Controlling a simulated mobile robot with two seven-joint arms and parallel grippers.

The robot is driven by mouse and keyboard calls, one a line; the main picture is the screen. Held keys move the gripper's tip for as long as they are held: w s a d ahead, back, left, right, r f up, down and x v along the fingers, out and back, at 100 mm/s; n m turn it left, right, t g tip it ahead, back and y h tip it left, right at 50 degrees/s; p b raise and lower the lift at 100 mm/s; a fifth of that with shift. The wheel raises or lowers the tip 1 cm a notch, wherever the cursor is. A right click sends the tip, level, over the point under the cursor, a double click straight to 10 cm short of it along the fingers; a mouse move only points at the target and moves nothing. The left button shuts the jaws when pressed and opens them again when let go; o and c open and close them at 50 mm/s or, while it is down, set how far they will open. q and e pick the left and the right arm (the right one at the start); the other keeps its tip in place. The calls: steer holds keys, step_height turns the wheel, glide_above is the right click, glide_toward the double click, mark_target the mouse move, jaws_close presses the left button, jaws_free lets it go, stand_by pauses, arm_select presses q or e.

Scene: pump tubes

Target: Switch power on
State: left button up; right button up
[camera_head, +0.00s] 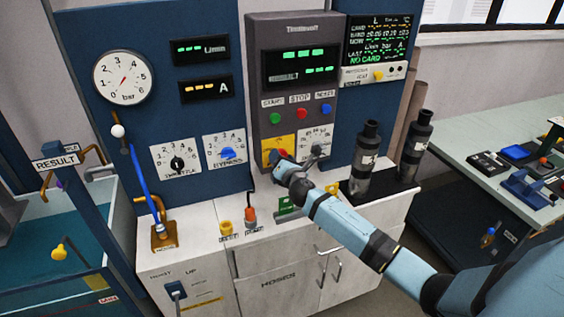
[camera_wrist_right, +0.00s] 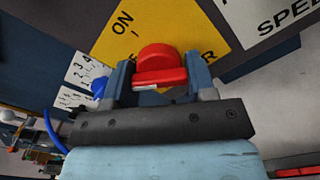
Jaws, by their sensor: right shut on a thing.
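The power switch is a red knob (camera_head: 272,154) on a yellow plate (camera_head: 287,142) low on the grey control unit. In the right wrist view the red knob (camera_wrist_right: 160,62) stands between the two fingers of my right gripper (camera_wrist_right: 161,75), which is shut on it. The yellow plate (camera_wrist_right: 108,45) there shows "ON" beside the knob; the rest of its lettering is partly hidden by the gripper. In the head view my right gripper (camera_head: 279,160) covers part of the knob. My left gripper is not in view.
Right of the switch is a speed dial (camera_head: 317,141); above are green (camera_head: 275,118), red (camera_head: 302,113) and blue (camera_head: 326,108) buttons. Left are a blue bypass knob (camera_head: 228,153) and throttle dial (camera_head: 177,163). Dark cylinders (camera_head: 366,160) stand at right on the white cabinet (camera_head: 200,222).

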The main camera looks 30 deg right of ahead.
steer(key=m+b, duration=0.1)
steer(key=m, duration=0.4)
steer(key=shift+a+m, duration=0.1)
steer(key=shift+m, duration=0.2)
steer(key=m, duration=0.4)
steer(key=shift+r+m+b, duration=0.1)
steer(key=shift+m+b, duration=0.25)
steer(key=shift+m, duration=0.35)
steer(key=o, duration=0.9)
steer(key=shift+o, duration=0.2)
steer(key=b+v, duration=0.1)
steer(key=v, duration=1.2)
steer(key=shift+s, duration=0.4)
